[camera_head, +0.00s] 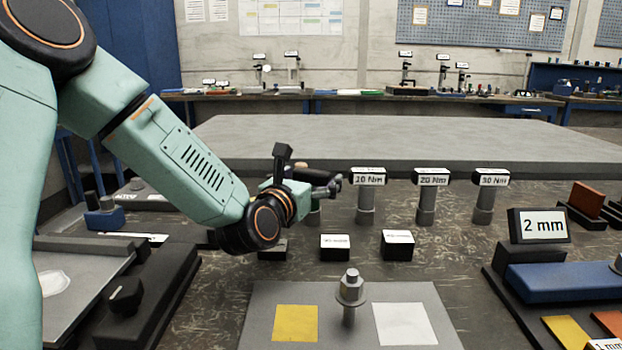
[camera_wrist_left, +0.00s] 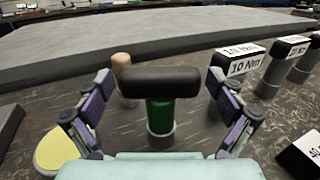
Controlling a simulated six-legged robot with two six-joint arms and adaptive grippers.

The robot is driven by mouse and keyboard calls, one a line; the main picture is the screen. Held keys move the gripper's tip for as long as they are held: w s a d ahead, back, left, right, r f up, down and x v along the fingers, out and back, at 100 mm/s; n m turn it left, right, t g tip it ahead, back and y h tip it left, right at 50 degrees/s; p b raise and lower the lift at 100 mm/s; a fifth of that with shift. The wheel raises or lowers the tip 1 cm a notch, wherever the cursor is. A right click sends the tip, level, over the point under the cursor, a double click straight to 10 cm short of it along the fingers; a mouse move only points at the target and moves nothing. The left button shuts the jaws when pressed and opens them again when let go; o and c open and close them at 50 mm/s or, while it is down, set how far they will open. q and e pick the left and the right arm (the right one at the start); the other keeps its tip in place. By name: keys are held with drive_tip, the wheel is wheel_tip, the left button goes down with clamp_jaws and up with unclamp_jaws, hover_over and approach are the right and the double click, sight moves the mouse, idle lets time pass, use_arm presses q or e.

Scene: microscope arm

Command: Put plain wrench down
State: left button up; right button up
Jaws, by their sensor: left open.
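The plain wrench (camera_wrist_left: 160,84), with an unlabelled black T-shaped handle and a green shaft, stands upright in a grey holder (camera_wrist_left: 161,138) in the left wrist view. My left gripper (camera_head: 328,185) is open, its two fingers apart on either side of the wrench, with gaps between the fingers and the handle. In the head view my gripper hides most of the wrench; a grey post shows below the fingers. Wrenches labelled 10 Nm (camera_head: 367,192), 20 Nm (camera_head: 428,195) and 30 Nm (camera_head: 486,195) stand in a row to its right. My right gripper is not in view.
A grey plate (camera_head: 263,300) with a yellow square, a white square and an upright bolt (camera_head: 351,285) lies in front. Small labelled black blocks (camera_head: 397,245) stand before the wrench row. A tan-topped peg (camera_wrist_left: 121,65) stands close behind left of the wrench. A raised grey slab (camera_head: 400,140) lies behind.

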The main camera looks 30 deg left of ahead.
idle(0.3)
use_arm(q)
drive_tip(key=shift+r, duration=0.25)
drive_tip(key=s, duration=0.2)
drive_tip(key=s+p, duration=0.1)
drive_tip(key=s, duration=0.1)
drive_tip(key=s+d+p, duration=0.1)
drive_tip(key=s, duration=0.1)
drive_tip(key=shift+s, duration=0.1)
drive_tip(key=shift+s+d+p, duration=0.25)
drive_tip(key=shift+s+p, duration=1.2)
drive_tip(key=shift+p, duration=0.35)
drive_tip(key=shift+s+d+p, duration=0.2)
drive_tip(key=shift+s+p, duration=1.2)
drive_tip(key=shift+p, duration=0.35)
